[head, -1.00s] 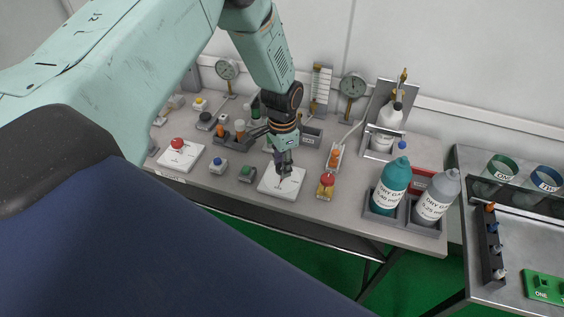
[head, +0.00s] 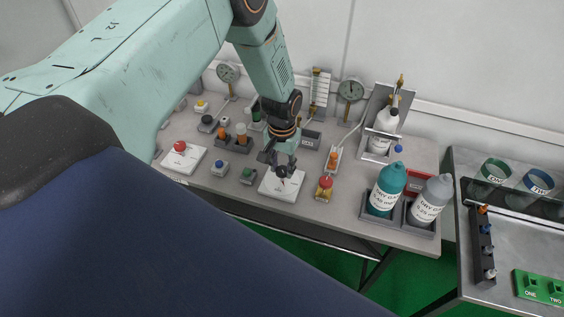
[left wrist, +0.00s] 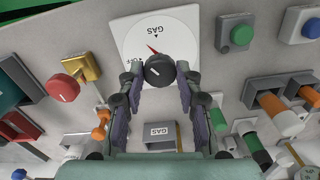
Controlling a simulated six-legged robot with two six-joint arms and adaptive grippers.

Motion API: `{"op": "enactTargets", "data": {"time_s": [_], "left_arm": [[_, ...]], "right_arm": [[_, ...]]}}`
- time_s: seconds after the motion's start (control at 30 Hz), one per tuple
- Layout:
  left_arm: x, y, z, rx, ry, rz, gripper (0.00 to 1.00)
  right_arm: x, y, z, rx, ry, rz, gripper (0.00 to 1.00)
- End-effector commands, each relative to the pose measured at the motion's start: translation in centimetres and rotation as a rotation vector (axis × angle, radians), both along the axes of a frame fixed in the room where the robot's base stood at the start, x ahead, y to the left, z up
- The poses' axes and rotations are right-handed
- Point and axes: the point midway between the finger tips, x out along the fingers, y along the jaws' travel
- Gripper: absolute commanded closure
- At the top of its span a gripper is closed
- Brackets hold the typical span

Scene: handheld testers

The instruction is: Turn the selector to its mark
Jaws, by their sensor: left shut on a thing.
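The selector is a dark round knob (left wrist: 158,71) with a white line, on a white plate (left wrist: 187,25) lettered GAS and OFF. A red pointer-like mark (left wrist: 152,48) shows on the plate beside the knob, between the two words. My left gripper (left wrist: 160,76) has its two fingers on either side of the knob, shut on it. In the head view my left gripper (head: 285,172) reaches down onto the white plate (head: 273,191), and its fingers mostly hide the knob. My right gripper is in neither view.
A red knob on a yellow base (head: 325,187) stands just right of the plate, and a green button (head: 248,176) just left. A teal bottle (head: 387,190) and a grey bottle (head: 430,200) stand further right. Gauges (head: 350,91) stand behind.

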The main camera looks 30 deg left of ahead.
Motion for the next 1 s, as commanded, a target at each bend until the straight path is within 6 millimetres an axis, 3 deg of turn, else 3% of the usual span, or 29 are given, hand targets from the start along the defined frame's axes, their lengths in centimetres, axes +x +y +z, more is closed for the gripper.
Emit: {"op": "enactTargets", "data": {"time_s": [1.0], "left_arm": [[0.0,0.0,0.2,0.000,0.000,0.967,0.97]], "right_arm": [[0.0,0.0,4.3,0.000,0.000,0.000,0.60]]}}
